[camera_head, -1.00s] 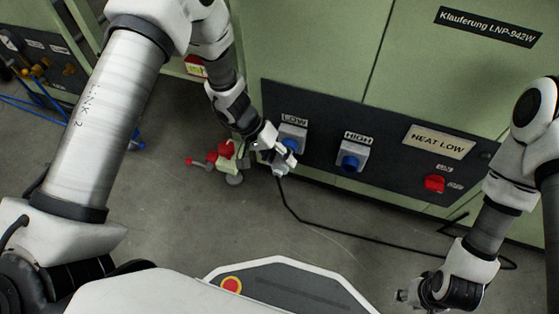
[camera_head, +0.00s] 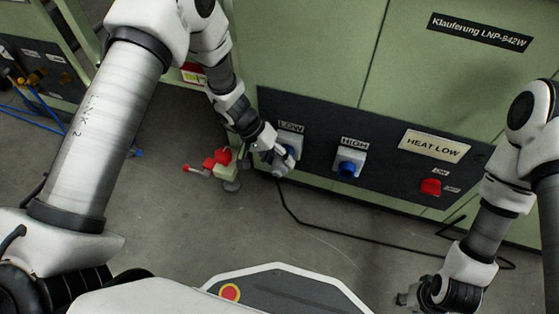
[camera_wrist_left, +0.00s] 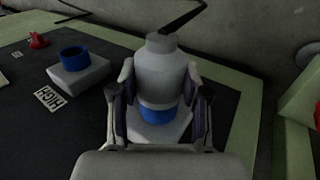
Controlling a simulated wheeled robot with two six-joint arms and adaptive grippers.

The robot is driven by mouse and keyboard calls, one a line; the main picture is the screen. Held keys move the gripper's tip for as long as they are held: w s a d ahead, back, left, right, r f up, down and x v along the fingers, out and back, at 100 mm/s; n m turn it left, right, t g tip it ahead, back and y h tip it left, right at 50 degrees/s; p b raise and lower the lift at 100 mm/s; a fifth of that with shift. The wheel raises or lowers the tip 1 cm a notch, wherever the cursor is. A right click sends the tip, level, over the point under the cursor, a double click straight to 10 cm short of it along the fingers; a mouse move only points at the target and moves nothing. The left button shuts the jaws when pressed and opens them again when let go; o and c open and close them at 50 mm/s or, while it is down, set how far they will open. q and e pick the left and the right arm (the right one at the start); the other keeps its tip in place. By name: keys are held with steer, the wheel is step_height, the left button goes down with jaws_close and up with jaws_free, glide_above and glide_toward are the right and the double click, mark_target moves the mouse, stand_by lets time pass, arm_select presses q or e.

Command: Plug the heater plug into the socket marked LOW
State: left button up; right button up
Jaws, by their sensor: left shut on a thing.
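The heater plug (camera_wrist_left: 160,68) is a grey cylinder with a black cable leaving its end. My left gripper (camera_head: 284,160) is shut on it, with one finger on each side in the left wrist view (camera_wrist_left: 160,82). The plug is lined up with the LOW socket (camera_head: 291,139), whose blue ring (camera_wrist_left: 158,114) and pale housing show just past the plug. I cannot tell how deep the plug sits in the ring. The gripper partly hides this socket in the head view. My right gripper (camera_head: 405,298) hangs at the lower right, away from the panel; its jaws are too small to read.
The HIGH socket (camera_head: 349,163) is empty, to the right of LOW. A HEAT LOW sign (camera_head: 434,146) and a red knob (camera_head: 431,187) are further right. The black cable (camera_head: 340,235) runs over the floor. A red and pale-green object (camera_head: 224,166) stands left of the gripper.

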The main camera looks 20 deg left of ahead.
arm_select(q)
steer(key=shift+w, duration=0.1)
steer(key=o, duration=1.4)
steer(key=shift+a+r, duration=0.1)
steer(key=v, duration=1.1)
steer(key=shift+a+r, duration=0.25)
steer(key=shift+r, duration=0.05)
